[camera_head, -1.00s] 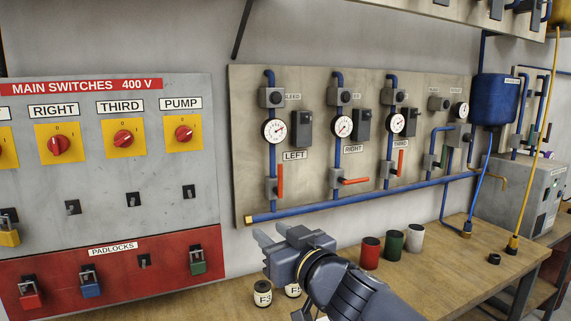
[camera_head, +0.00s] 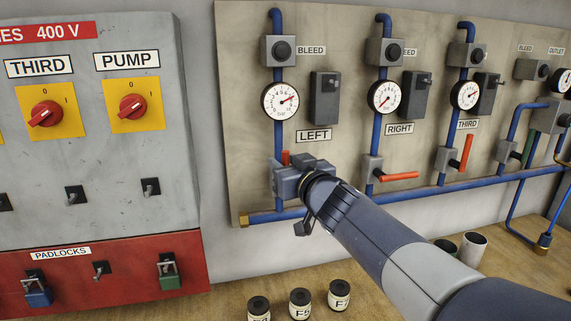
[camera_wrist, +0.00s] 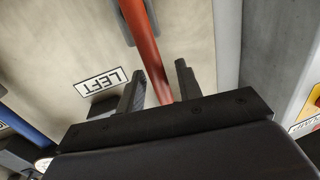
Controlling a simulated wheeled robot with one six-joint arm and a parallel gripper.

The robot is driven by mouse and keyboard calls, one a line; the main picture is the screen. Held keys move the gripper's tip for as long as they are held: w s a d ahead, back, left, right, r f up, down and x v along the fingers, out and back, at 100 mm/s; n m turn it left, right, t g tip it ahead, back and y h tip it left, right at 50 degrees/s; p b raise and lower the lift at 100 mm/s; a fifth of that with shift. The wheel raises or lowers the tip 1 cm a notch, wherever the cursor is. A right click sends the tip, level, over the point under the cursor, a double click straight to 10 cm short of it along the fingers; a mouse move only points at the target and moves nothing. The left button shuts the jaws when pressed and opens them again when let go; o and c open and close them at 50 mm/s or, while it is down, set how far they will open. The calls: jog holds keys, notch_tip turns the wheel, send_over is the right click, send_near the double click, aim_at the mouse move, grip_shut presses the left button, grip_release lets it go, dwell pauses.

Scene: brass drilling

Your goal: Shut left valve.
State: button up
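The left valve has a red handle (camera_head: 286,157) that stands roughly upright, along its blue pipe, under the LEFT label (camera_head: 314,135). In the head view only the handle's tip shows above my gripper (camera_head: 284,178), which covers the rest of it. In the wrist view the red handle (camera_wrist: 146,45) runs down between the two dark fingertips of my gripper (camera_wrist: 160,82). The fingers are apart, with a gap visible on the handle's right side, so the gripper is open around the handle. The valve's grey body is mostly hidden behind my gripper in the head view.
The right valve's red handle (camera_head: 398,176) lies sideways. The third valve's red handle (camera_head: 467,153) stands upright. The left gauge (camera_head: 281,101) and a dark switch box (camera_head: 325,97) sit above. A blue pipe (camera_head: 450,192) runs below. Small jars (camera_head: 300,303) stand on the bench.

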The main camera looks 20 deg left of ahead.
jog(key=shift+w+a, duration=0.1)
grip_shut()
dwell(0.4)
